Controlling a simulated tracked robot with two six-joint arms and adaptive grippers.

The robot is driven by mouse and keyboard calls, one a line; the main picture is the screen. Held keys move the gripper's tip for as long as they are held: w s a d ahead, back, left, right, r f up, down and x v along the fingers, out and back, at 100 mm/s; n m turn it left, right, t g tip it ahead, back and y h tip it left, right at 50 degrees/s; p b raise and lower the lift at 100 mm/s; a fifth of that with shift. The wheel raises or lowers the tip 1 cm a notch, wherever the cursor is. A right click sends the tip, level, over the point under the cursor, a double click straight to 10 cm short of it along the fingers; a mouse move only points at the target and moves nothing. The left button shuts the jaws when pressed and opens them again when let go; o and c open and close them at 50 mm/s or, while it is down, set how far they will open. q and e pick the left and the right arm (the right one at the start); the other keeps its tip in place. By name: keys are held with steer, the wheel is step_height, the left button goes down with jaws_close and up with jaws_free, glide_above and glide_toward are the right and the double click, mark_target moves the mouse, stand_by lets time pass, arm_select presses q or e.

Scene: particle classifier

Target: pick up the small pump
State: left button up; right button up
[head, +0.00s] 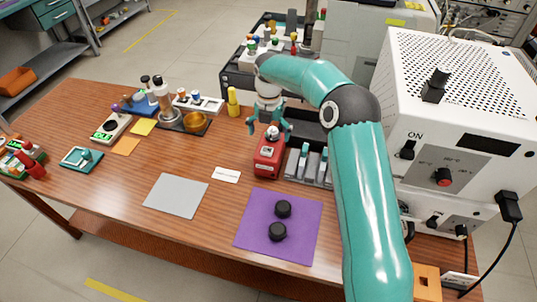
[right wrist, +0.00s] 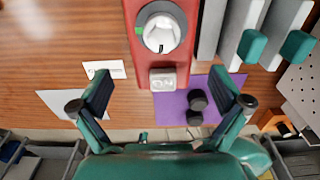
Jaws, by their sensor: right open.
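The small pump, as I take it, is a red box-shaped device (head: 268,158) standing upright on the wooden table in the head view. In the right wrist view the pump (right wrist: 139,52) shows from above, with a round white knob and a small light-grey block at its near end. My right gripper (head: 271,127) is open and empty, above the pump's top in the head view. In the right wrist view its two fingers are spread left and right (right wrist: 163,95), and the pump's near end lies between their lines. My left gripper is not in view.
Grey holders with teal-tipped parts (head: 308,165) stand close right of the pump. A purple mat (head: 257,232) with two black knobs lies in front. A white card (head: 227,175) and grey sheet (head: 176,195) lie left. A white oven-like machine (head: 460,110) stands at right.

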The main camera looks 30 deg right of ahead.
mark_target(270, 144)
steer(key=shift+s+f, duration=0.2)
steer(key=shift+f, duration=0.45)
steer(key=shift+s+f, duration=0.15)
steer(key=shift+f, duration=0.45)
steer(key=shift+w+d+f, duration=0.1)
steer(key=shift+w+f, duration=0.15)
steer(key=shift+f, duration=0.35)
step_height(270, 144, down, 3)
steer(key=shift+w+d+f+p, duration=0.15)
steer(key=shift+p, duration=0.55)
steer(key=shift+f, duration=0.5)
steer(key=shift+r, duration=0.1)
steer(key=c, duration=1.7)
steer(key=shift+r, duration=0.15)
